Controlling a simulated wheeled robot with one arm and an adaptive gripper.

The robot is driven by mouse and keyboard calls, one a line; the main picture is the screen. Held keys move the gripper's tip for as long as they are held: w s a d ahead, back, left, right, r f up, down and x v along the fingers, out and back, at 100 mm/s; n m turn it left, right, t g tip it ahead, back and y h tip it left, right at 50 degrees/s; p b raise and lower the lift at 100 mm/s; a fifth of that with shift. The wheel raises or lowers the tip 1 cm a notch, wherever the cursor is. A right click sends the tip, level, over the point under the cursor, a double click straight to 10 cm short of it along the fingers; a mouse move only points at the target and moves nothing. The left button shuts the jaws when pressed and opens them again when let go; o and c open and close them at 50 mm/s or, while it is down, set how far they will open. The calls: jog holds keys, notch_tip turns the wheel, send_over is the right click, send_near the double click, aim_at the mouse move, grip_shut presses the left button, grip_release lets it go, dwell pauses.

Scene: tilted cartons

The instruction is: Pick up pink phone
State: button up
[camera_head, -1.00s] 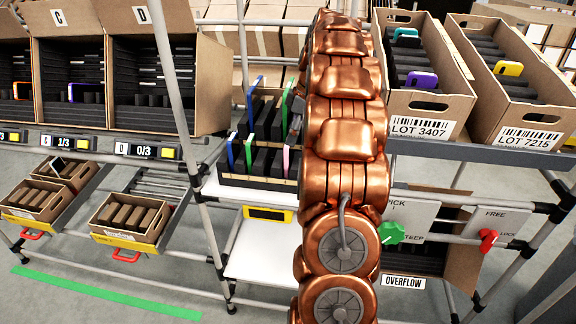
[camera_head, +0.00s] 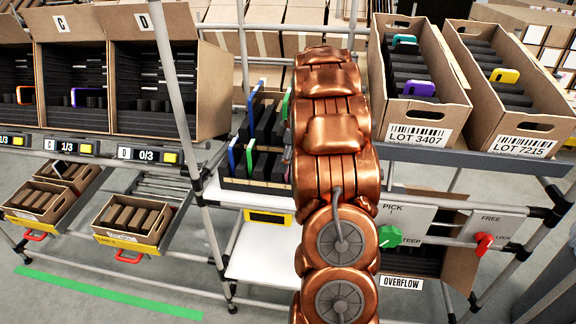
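My arm rises through the middle of the view and bends away over the rack's right side. My gripper is hidden behind it, so its fingers and anything in them do not show.
Cartons labelled LOT 3407 (camera_head: 418,112) and LOT 7215 (camera_head: 525,124) stand tilted at the right, holding a few phones. Cartons C (camera_head: 70,60) and D (camera_head: 205,85) are at the left. A grey upright post (camera_head: 177,90) stands left of the rack.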

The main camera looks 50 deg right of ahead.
jog(key=c, duration=1)
